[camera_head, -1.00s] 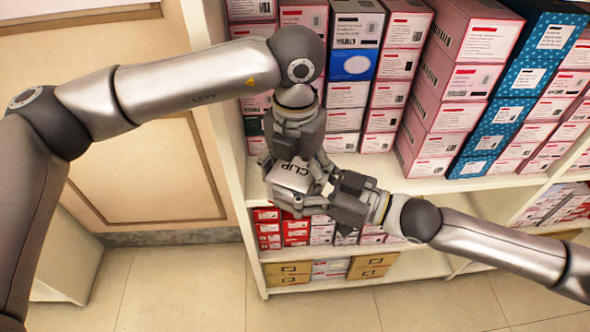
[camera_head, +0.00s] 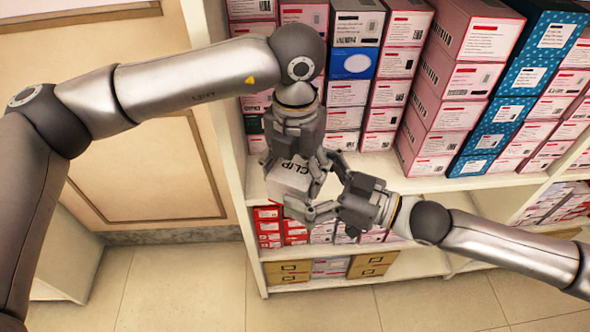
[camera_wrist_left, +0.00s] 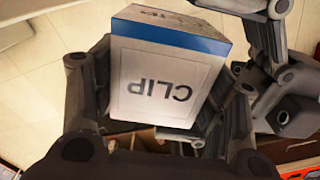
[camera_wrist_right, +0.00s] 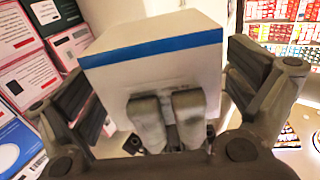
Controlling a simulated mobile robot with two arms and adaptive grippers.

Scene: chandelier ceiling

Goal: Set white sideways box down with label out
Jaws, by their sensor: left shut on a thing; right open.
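The white box (camera_head: 287,180) has a blue band and "CLIP" lettering. My left gripper (camera_head: 300,165) is shut on it and holds it at the front of the shelf. In the left wrist view the CLIP face (camera_wrist_left: 165,85) shows upside down, between my left fingers. My right gripper (camera_head: 325,190) is open, with its fingers spread to the right of the box. In the right wrist view a plain side of the box (camera_wrist_right: 155,65) lies between the open fingers, and two of my left finger pads press on that side. Contact below the box is hidden.
Stacked pink boxes (camera_head: 440,105) and dark teal dotted boxes (camera_head: 505,112) fill the shelf behind and to the right. Bare shelf board (camera_head: 400,184) shows in front of them. Red boxes (camera_head: 268,228) stand on the shelf below. A beige panel (camera_head: 150,180) stands left.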

